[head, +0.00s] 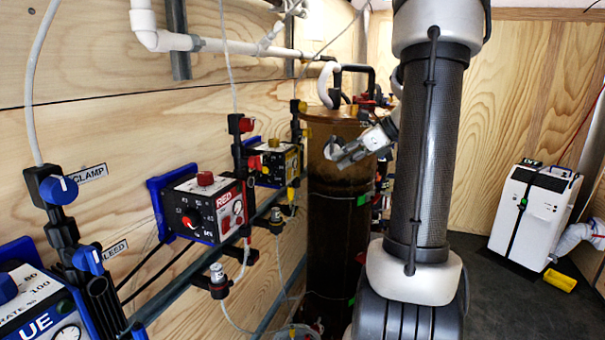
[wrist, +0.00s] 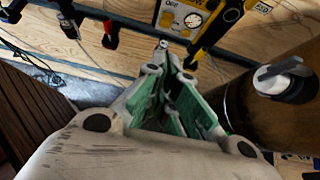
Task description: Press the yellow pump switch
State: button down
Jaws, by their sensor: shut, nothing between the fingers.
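The yellow pump (head: 278,163) is a yellow-and-black box mounted on the left wooden wall, beyond the red pump. A small yellow knob (head: 273,143) sits on its top, and a small red part shows on its near side. In the wrist view the yellow pump's front (wrist: 184,20), with a round gauge, is at the top, past my fingertips. Which part is its switch is too small to tell. My gripper (head: 338,152) is shut and empty, to the right of the pump in front of the brown tank. It also shows in the wrist view (wrist: 170,58), pointing toward the pump.
The red pump (head: 205,208) and a blue pump (head: 42,308) are nearer on the same wall. A brown cylindrical tank (head: 335,225) stands right of the yellow pump. Pipes, valves and hoses run along the wall. A white machine (head: 533,205) stands on the floor at right.

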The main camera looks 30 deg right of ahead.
send_near(291, 173)
notch_tip(291, 173, down, 5)
jog(key=w+a, duration=0.2)
jog(key=w, duration=0.1)
jog(key=shift+a, duration=0.3)
jog(key=shift+s+f, duration=0.1)
jog(key=shift+w+a, duration=0.25)
jog(key=shift+w, duration=0.05)
jog(key=shift+r, duration=0.3)
jog(key=shift+r, duration=0.65)
